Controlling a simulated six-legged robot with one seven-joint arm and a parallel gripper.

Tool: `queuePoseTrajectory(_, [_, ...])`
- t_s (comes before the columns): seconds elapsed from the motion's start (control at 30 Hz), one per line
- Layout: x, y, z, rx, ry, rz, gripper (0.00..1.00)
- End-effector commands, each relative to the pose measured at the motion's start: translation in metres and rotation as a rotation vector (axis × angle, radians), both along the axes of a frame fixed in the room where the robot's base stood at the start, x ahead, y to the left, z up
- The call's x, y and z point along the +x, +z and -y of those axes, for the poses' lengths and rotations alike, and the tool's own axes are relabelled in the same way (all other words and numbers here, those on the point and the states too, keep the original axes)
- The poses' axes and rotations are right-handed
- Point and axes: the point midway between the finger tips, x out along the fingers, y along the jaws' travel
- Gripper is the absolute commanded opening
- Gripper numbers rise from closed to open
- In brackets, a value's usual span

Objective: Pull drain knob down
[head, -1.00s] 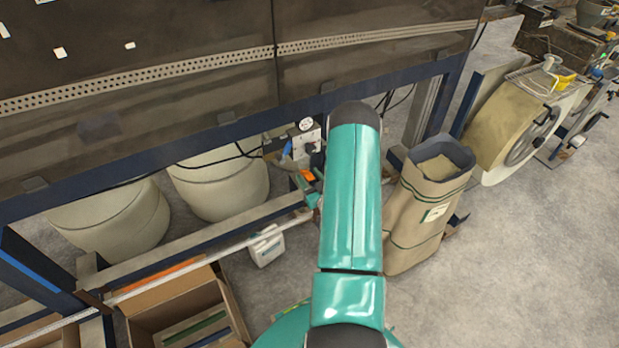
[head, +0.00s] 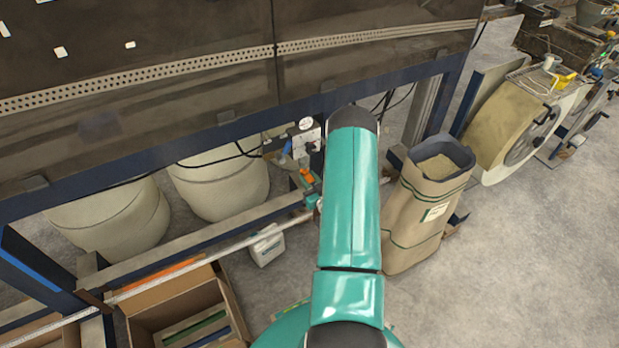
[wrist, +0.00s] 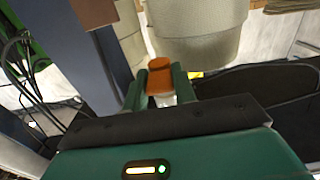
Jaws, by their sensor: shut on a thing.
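The drain knob appears as an orange cap (wrist: 160,76) on a pale stem in the wrist view. My gripper (wrist: 160,88) has its two green fingers closed around it, one on each side, just below the cap's top. In the head view an orange part (head: 307,175) shows low under the machine, left of my arm, with a bit of green at it. Most of my gripper is hidden behind my arm there.
A pressure gauge with fittings (head: 306,125) and black hoses sit above the orange part. Pale drums (head: 220,185) stand behind the blue frame. A brown sack (head: 428,205) is right of my arm. A white jug (head: 267,246) and a cardboard box (head: 175,305) are at lower left.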

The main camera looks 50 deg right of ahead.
Motion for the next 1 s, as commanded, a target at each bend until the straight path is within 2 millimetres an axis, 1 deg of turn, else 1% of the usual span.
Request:
queuePoseTrajectory(0.17, [-0.001, -0.003, -0.001, 0.004, -0.001, -0.009, 0.00])
queuePoseTrajectory(0.2, [-0.001, -0.003, -0.001, 0.004, -0.001, -0.009, 0.31])
queuePoseTrajectory(0.3, [-0.001, -0.003, -0.001, 0.005, -0.001, -0.009, 0.49])
queuePoseTrajectory(0.57, [-0.001, -0.002, -0.001, 0.003, -0.001, -0.006, 0.49])
queuePoseTrajectory(0.67, [-0.005, -0.002, -0.002, 0.003, -0.001, -0.007, 0.49])
queuePoseTrajectory(0.77, [-0.016, -0.003, -0.005, 0.004, -0.002, -0.008, 0.49])
queuePoseTrajectory(0.87, [-0.033, -0.003, -0.010, 0.005, -0.003, -0.009, 0.49])
queuePoseTrajectory(1.0, [-0.063, -0.003, -0.020, 0.005, -0.003, -0.010, 0.49])
